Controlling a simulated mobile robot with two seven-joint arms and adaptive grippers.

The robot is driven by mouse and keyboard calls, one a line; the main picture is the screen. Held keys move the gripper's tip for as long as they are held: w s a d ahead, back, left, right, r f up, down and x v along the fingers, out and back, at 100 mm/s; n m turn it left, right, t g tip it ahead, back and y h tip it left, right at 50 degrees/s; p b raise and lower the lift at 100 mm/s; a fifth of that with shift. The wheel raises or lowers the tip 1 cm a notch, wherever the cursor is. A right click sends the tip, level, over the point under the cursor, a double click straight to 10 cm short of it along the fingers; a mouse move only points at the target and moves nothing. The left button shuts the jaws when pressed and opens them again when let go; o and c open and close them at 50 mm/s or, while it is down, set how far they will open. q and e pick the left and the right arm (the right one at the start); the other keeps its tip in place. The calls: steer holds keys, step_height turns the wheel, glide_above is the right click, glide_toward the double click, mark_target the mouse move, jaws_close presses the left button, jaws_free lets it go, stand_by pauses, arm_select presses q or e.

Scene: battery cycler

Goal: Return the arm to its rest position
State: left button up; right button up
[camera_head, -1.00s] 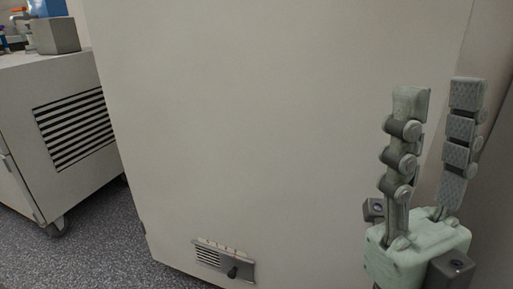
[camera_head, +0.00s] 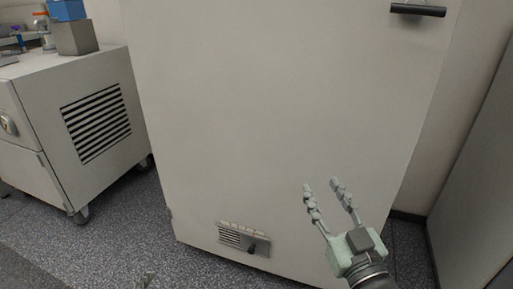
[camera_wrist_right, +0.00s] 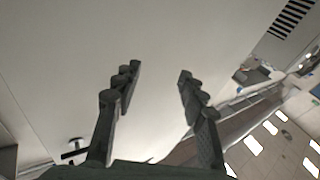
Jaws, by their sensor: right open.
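My right gripper (camera_head: 321,185) is in the lower right of the head view, fingers pointing up and spread apart. It is open, with nothing between the fingers, in front of the large off-white cabinet (camera_head: 260,110). In the right wrist view the two fingers (camera_wrist_right: 158,72) also stand apart and empty, with the pale cabinet surface behind them.
The cabinet has a black handle (camera_head: 418,10) at the top right and a small control panel (camera_head: 244,239) low down. A wheeled white unit (camera_head: 60,130) with a vent stands left. A grey panel (camera_head: 480,160) stands at the right. Speckled floor shows between them.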

steer(key=s+d+f+m+g+h+p, duration=0.1)
steer(key=s+d+f+g+h+p, duration=0.15)
steer(key=d+f+g, duration=0.4)
steer(key=s+d+f+g+h+p, duration=0.1)
steer(key=s+f+g+p, duration=0.25)
steer(key=f, duration=0.65)
arm_select(q)
steer(key=s+r+n+g+p, duration=0.1)
steer(key=s+r+n+g, duration=0.1)
steer(key=s+n, duration=0.3)
steer(key=s+r+n+g+p, duration=0.1)
steer(key=s+n+g, duration=0.3)
steer(key=s+n, duration=0.1)
steer(key=s+r+n+g+y+p, duration=0.1)
steer(key=s+r+n+g, duration=0.1)
steer(key=s+n+g, duration=0.1)
steer(key=s+n, duration=0.1)
steer(key=s, duration=0.1)
steer(key=shift+s+d+r+n, duration=0.25)
steer(key=shift+s+r+n, duration=0.05)
steer(key=shift+s+n, duration=0.1)
arm_select(e)
steer(key=s+d+f+g+h, duration=0.1)
steer(key=s+d+f+g, duration=0.2)
steer(key=s, duration=0.4)
steer(key=s+d+f+m+g+h, duration=0.1)
steer(key=s+d+f+g, duration=0.2)
steer(key=s+f, duration=0.2)
steer(key=shift+s, duration=1)
